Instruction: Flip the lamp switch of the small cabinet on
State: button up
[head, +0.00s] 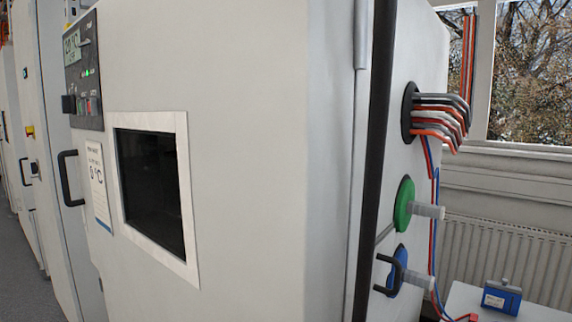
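A white cabinet (250,120) with a door fills the middle of the head view. Its dark control panel (84,50) is at the upper left, seen at a steep angle. The panel has a display (72,46), a green light (89,72), a black knob or switch (68,104) and small red and green parts (92,104). Which of these is the lamp switch is too small to tell. The window (152,190) in the door looks dark. My gripper is not in view.
A black door handle (68,178) and a paper label (98,185) are below the panel. Cables (440,118) and green (404,205) and blue (397,270) ports stick out on the right side. A blue box (501,297) stands on a white table (540,313). Floor (28,290) shows at left.

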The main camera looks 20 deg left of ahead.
aim_at(88, 42)
jog(key=u, duration=2)
jog(key=k, duration=0.5)
jog(key=u, duration=0.5)
jog(key=i, duration=2.05)
